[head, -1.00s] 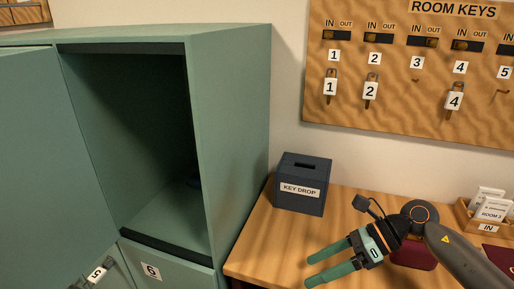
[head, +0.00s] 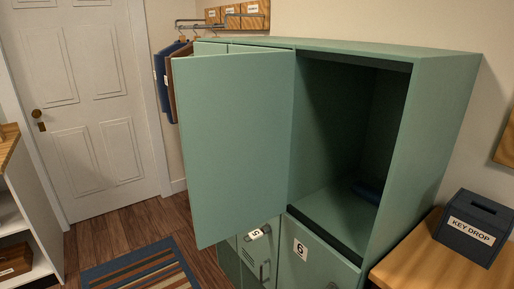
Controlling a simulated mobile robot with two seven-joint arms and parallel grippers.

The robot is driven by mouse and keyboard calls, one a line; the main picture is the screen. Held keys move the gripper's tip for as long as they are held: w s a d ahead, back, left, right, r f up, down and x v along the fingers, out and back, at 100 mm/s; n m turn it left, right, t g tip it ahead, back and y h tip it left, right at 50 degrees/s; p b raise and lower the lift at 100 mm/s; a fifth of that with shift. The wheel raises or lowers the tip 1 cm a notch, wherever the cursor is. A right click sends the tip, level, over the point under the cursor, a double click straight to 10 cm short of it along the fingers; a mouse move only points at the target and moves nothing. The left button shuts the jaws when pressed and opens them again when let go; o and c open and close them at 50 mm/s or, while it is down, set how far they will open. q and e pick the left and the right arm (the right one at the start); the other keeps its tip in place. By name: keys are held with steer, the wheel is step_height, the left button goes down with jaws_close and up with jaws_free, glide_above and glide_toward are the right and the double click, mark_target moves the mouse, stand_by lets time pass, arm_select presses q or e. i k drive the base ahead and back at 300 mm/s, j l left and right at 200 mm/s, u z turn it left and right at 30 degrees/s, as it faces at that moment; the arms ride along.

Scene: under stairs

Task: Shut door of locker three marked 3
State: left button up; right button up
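The green locker cabinet (head: 435,130) stands right of centre in the head view. Its upper right compartment (head: 335,150) is open, with a dark blue item (head: 369,191) lying inside on its floor. The open door (head: 235,140) swings out to the left of that compartment, and its inner face or plain side shows no number. Below are a closed door marked 6 (head: 301,249) and a door marked 5 (head: 258,234). Neither of my grippers is in the head view now.
A wooden desk (head: 410,262) with a dark key drop box (head: 474,227) stands to the right. A white door (head: 90,100), hanging clothes (head: 172,85), a striped rug (head: 140,270) and a white shelf (head: 22,225) are to the left. Wooden floor between them is clear.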

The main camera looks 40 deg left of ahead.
mark_target(235, 111)
steer(key=j+z, duration=0.35)
steer(key=j, duration=1)
steer(key=j+z, duration=0.4)
steer(key=j, duration=0.95)
